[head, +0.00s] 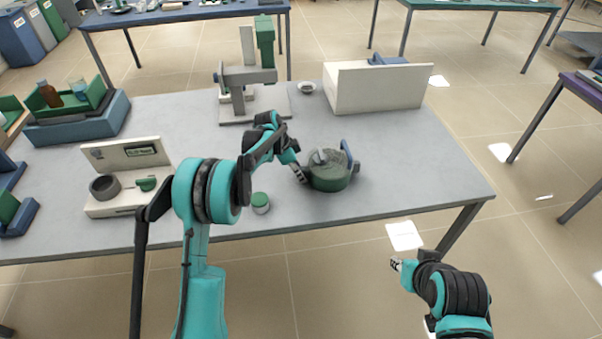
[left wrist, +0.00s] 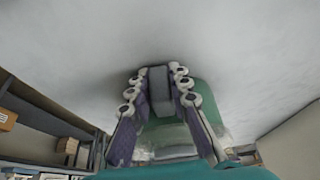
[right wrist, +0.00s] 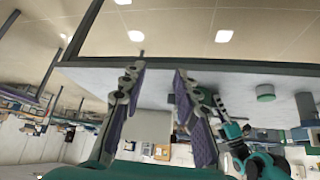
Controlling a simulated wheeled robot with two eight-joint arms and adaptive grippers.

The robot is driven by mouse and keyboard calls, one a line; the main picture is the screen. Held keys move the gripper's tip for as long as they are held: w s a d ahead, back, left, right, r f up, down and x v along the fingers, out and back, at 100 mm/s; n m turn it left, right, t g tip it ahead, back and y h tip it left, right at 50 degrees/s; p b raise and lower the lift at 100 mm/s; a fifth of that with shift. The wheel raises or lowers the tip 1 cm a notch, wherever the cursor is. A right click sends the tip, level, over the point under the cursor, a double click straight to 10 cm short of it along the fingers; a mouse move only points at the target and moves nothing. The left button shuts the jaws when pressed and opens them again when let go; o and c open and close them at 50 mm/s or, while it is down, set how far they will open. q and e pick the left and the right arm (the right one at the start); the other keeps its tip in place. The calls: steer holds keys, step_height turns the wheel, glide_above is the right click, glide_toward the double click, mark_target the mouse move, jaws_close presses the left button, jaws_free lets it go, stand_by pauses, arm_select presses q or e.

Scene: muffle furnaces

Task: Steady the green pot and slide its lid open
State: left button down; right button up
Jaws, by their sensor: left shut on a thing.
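The green pot (head: 328,182) stands on the grey table near its front edge, with a speckled grey top (head: 325,160) and a blue upright handle (head: 347,158) at its right. My left gripper (head: 301,173) is at the pot's left side. In the left wrist view, my left gripper (left wrist: 158,75) is shut on a grey handle (left wrist: 160,92), with the green pot body (left wrist: 192,95) behind it. The fingers partly hide the pot. My right gripper (head: 396,265) is in front of the table, away from the pot. In the right wrist view its fingers (right wrist: 157,72) are apart and empty.
A small green-lidded jar (head: 260,203) stands left of the pot. A cream box (head: 375,90) and a grey-green stand (head: 245,85) are behind. A cream panel unit (head: 130,165) is at the left. The table's right part (head: 430,160) is clear.

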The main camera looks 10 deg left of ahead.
steer(key=shift+w, duration=0.1)
jaws_close()
steer(key=w+a+r+n+t+h, duration=0.1)
steer(key=w+a+n+h, duration=0.25)
steer(key=w, duration=0.65)
steer(key=w+a+r+n+t+h, duration=0.1)
steer(key=w+a+n+h, duration=0.2)
steer(key=w, duration=0.7)
steer(key=w+a+f+n+t, duration=0.2)
steer(key=w+a+t, duration=0.15)
steer(key=a, duration=0.65)
steer(key=w+a+f+n+t, duration=0.25)
steer(key=w+a, duration=0.25)
steer(key=a, duration=0.4)
glide_above(336, 163)
steer(key=s+a, duration=0.1)
steer(key=a, duration=0.3)
steer(key=shift+s+d+f+g+h, duration=0.1)
steer(key=shift+d+f+g+h, duration=0.2)
steer(key=shift+h, duration=0.15)
steer(key=shift+w+d+f, duration=0.15)
steer(key=shift+w+d, duration=0.05)
steer(key=shift+d, duration=0.4)
steer(key=shift+w+d+f, duration=0.1)
steer(key=shift+w+d, duration=0.1)
steer(key=shift+d, duration=0.4)
steer(key=shift+w+d+f, duration=0.15)
steer(key=shift+w+d, duration=0.05)
steer(key=shift+d, duration=0.4)
